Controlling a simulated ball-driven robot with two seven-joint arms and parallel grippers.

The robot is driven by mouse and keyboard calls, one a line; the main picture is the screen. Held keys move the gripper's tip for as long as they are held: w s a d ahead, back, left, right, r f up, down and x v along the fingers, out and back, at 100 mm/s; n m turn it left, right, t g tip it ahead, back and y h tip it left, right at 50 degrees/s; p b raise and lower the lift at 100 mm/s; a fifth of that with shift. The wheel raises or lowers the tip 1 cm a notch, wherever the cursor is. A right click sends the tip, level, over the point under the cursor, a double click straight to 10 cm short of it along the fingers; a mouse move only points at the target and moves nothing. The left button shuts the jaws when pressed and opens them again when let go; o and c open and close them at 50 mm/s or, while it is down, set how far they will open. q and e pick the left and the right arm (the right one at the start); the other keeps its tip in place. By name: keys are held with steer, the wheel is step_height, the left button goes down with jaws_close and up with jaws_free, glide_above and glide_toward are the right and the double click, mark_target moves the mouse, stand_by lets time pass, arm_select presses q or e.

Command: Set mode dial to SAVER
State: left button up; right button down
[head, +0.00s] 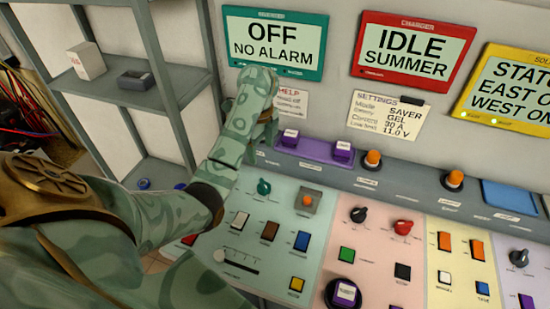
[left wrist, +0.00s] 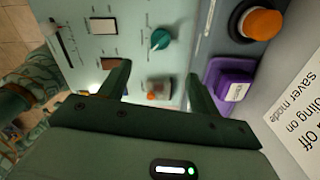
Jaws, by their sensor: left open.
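A teal dial (head: 264,187) is on the pale green panel, with my open left gripper (head: 262,143) up and behind it, apart from it. In the left wrist view the teal dial (left wrist: 160,40) shows beyond the fingertips of my left gripper (left wrist: 160,75), with nothing between the fingers. The dial's labels are too small to read, and I cannot tell where its pointer sits. A settings card (head: 388,117) reads Mode SAVER. The screen with a teal frame (head: 276,43) reads OFF, NO ALARM. My right gripper is not in view.
An orange button (head: 307,200) stands right of the teal dial. Rocker switches (head: 270,231) and a slider (head: 237,262) lie nearer. A purple block (head: 313,147) is on the ledge behind. Black (head: 358,214) and red (head: 403,227) dials are on the pink panel. Grey shelves (head: 150,100) stand left.

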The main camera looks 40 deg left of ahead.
arm_select(q)
steer(key=b, duration=0.4)
glide_above(263, 183)
step_height(263, 183, down, 5)
step_height(263, 183, down, 11)
steer(key=b, duration=0.4)
steer(key=shift+d+b, duration=0.1)
steer(key=shift+b, duration=0.3)
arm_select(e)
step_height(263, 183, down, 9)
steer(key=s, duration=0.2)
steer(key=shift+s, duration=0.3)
arm_select(q)
steer(key=c, duration=1)
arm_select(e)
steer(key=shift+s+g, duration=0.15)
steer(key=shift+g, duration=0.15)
